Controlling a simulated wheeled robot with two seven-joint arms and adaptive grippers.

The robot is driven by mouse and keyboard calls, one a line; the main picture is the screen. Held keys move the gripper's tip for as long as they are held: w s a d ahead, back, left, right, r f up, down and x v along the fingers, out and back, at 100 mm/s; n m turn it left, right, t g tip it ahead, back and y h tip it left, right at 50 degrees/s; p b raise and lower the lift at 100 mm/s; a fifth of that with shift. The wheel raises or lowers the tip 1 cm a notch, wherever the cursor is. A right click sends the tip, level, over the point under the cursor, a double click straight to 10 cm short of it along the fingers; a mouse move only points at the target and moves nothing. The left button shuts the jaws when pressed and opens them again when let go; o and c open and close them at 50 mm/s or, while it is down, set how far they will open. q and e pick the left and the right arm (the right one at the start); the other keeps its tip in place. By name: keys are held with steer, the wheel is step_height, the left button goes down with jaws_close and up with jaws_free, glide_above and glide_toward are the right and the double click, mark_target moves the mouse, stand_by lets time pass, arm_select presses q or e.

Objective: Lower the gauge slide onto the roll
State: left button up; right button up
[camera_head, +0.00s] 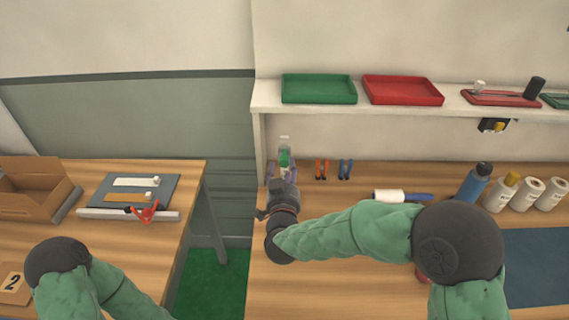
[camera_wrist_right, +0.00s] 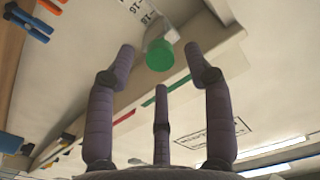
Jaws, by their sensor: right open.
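A pale piece with a green end (camera_head: 284,157), which looks like the gauge slide, is at the wall below the left end of the shelf. In the right wrist view its round green end (camera_wrist_right: 160,55) lies between the fingertips, near a white strip with numbers. My right gripper (camera_head: 282,176) is open just below it, fingers on either side; contact is unclear. In the wrist view the fingers (camera_wrist_right: 159,62) are spread. A white roll (camera_head: 389,196) with a blue handle lies on the bench; I cannot tell whether it is the task's roll. My left gripper is outside the picture.
The shelf (camera_head: 420,109) above holds a green tray (camera_head: 318,89) and a red tray (camera_head: 402,90). Orange and blue pliers stand right of my right gripper. The left table (camera_head: 170,172) stands apart across a gap.

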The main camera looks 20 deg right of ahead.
mark_target(284, 164)
steer(key=shift+b+x, duration=0.35)
steer(key=shift+x, duration=1.9)
jaws_close()
